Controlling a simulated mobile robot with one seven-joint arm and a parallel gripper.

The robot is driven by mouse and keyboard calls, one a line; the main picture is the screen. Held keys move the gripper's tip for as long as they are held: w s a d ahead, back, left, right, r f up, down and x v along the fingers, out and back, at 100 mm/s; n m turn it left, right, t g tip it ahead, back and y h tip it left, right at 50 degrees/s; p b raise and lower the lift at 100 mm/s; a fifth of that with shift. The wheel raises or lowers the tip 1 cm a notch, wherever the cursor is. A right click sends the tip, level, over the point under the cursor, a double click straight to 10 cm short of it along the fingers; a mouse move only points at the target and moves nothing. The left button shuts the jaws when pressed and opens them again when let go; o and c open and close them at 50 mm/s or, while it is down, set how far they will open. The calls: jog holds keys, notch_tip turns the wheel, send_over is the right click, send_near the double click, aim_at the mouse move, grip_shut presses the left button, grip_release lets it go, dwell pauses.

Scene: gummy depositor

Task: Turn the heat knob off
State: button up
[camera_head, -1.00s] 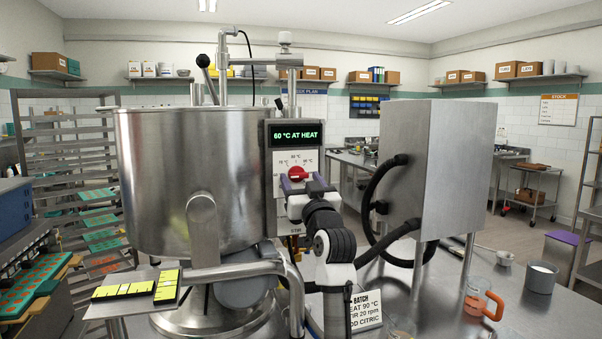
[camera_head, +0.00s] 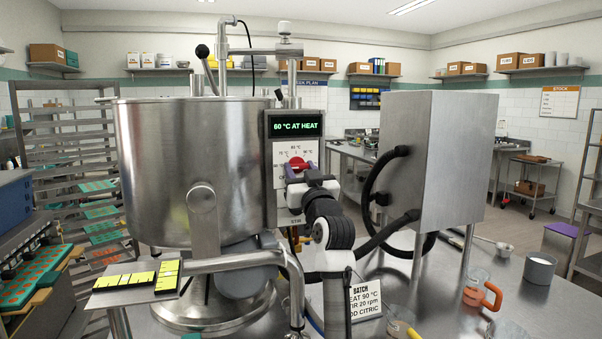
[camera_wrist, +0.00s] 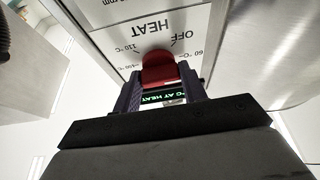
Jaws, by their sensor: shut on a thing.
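The red heat knob (camera_head: 297,162) is on a white dial plate on the kettle's control panel. It also shows in the wrist view (camera_wrist: 160,70), between the two purple fingers of my gripper (camera_wrist: 159,88). My gripper (camera_head: 301,172) is shut on the knob, with a finger on each side of it. The dial plate (camera_wrist: 150,32) appears upside down in the wrist view, with HEAT, OFF, 60 °C and 110 °C printed on it.
The large steel kettle (camera_head: 185,170) stands just left of the panel. A steel cabinet (camera_head: 433,155) with black hoses is to the right. A jug with an orange handle (camera_head: 483,295) and a grey cup (camera_head: 540,268) stand on the steel table at the right.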

jog(key=shift+f+n+b, duration=0.15)
jog(key=shift+n+b, duration=0.15)
jog(key=shift+d+n+g+y+b, duration=0.15)
jog(key=shift+n+g+y+b, duration=0.15)
jog(key=shift+n+y+b, duration=0.5)
jog(key=n+g+y+b, duration=0.1)
jog(key=n+b, duration=0.1)
jog(key=n, duration=0.1)
jog(key=shift+n, duration=0.4)
jog(key=shift+d+r+n+g+y+b, duration=0.15)
jog(key=shift+n+g+y+b, duration=0.35)
jog(key=shift+n, duration=1)
jog(key=shift+a+r+n+g+y+b, duration=0.1)
jog(key=shift+n+g+y+b, duration=0.35)
jog(key=shift+n, duration=1.05)
jog(key=shift+n+g+y, duration=0.25)
jog(key=shift+n+g, duration=0.05)
jog(key=shift+g, duration=0.05)
jog(key=o, duration=1)
